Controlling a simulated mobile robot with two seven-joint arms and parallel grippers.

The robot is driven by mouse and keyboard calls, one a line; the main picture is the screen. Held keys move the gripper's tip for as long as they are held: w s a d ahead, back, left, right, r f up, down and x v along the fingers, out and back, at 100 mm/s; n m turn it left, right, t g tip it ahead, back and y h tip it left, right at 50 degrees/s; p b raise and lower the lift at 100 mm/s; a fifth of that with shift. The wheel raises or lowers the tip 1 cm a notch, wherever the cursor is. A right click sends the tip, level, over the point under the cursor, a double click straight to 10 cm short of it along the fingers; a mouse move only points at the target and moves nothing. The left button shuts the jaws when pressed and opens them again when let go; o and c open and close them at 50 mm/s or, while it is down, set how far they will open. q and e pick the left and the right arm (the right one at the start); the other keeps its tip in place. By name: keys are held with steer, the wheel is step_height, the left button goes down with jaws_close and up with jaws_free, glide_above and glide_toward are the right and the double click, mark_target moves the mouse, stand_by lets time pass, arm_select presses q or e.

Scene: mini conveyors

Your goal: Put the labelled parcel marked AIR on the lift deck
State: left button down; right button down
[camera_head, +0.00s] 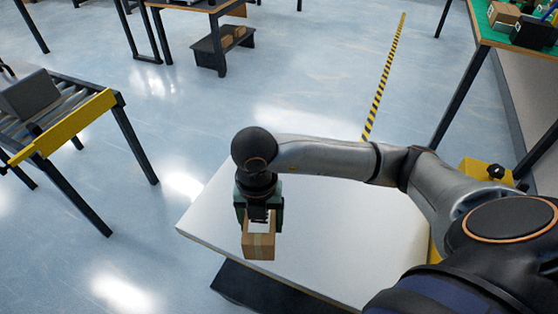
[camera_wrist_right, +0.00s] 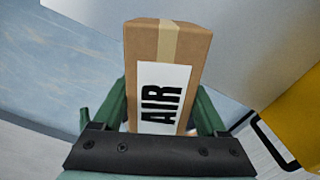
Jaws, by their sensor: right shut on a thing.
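The AIR parcel (camera_wrist_right: 195,48) is a brown cardboard box with a tape strip and a white label reading AIR in the right wrist view. It also shows in the head view (camera_head: 259,249). My right gripper (camera_head: 259,212) is shut on it, with green fingers on both sides of the box. The lift deck (camera_head: 335,220) is a pale flat plate on a dark base. The parcel is over the deck's near left part in the head view. I cannot tell whether it touches the deck. My left gripper is not in view.
A roller conveyor (camera_head: 75,104) with a yellow side rail and a dark grey box (camera_head: 30,97) stands at the left. A green-topped table (camera_head: 492,35) with boxes is at the upper right. Most of the deck behind the parcel is bare.

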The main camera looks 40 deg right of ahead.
steer(key=w+d+f, duration=0.1)
steer(key=w+f, duration=0.1)
steer(key=w, duration=0.1)
steer(key=w+d+f+b, duration=0.1)
steer(key=w+d+f, duration=0.1)
steer(key=w+f, duration=0.1)
steer(key=w+d+f+b, duration=0.1)
steer(key=w+d+f, duration=0.1)
steer(key=w, duration=0.3)
steer(key=shift+w+f, duration=0.15)
steer(key=shift+f, duration=0.55)
steer(key=shift+w+d+f, duration=0.2)
steer(key=shift+w+f, duration=0.25)
steer(key=shift+f, duration=0.15)
step_height(320, 180, down, 3)
steer(key=shift+w+f+b, duration=0.1)
steer(key=shift+b, duration=0.5)
steer(key=shift+f, duration=0.1)
jaws_free()
